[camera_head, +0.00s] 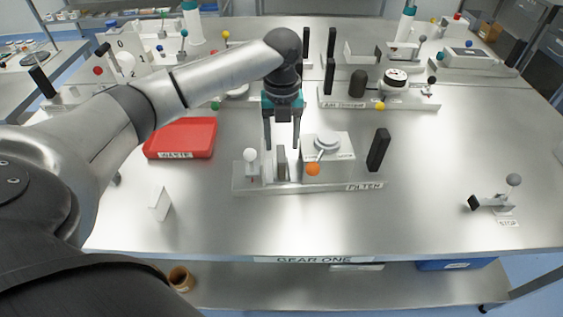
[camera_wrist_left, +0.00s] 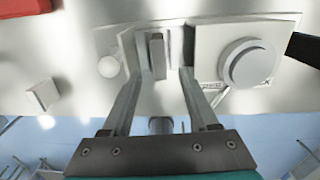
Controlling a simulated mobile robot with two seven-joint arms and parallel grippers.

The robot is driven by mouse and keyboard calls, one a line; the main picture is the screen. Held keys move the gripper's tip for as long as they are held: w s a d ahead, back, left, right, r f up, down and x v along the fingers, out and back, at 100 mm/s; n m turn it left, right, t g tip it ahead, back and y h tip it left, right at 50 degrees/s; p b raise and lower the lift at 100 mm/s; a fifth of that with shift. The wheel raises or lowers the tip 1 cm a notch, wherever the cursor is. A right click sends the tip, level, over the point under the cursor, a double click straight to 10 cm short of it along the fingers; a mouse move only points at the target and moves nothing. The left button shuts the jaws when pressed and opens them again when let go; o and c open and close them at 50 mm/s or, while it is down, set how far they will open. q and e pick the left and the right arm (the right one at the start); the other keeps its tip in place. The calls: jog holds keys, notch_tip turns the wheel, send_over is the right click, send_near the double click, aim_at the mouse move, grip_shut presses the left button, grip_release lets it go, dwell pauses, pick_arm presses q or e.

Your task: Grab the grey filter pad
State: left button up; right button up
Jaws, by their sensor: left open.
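The grey filter pad (camera_head: 281,162) stands upright as a thin plate in the holder labelled FILTER (camera_head: 315,188), left of a white block with a round lid (camera_head: 326,150). In the left wrist view the pad (camera_wrist_left: 158,55) shows between my fingers, near its slot. My left gripper (camera_head: 282,140) points down just above the pad, open and empty, with one finger on each side of it in the picture. In the wrist view the gripper (camera_wrist_left: 161,74) shows no contact with the pad. My right gripper is not in view.
A white ball knob (camera_head: 250,155) stands left of the pad and an orange ball (camera_head: 313,169) right. A red WASTE tray (camera_head: 180,138) lies to the left. A black upright handle (camera_head: 378,149) stands on the right. The front table is mostly clear.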

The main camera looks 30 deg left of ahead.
aim_at(281, 153)
pick_arm(q)
jog(key=shift+w+a+f, duration=0.1)
jog(key=shift+a+f, duration=0.05)
jog(key=shift+f, duration=1.6)
jog(key=shift+w+a+f, duration=0.1)
jog(key=shift+f, duration=1.65)
jog(key=shift+c, duration=0.2)
grip_shut()
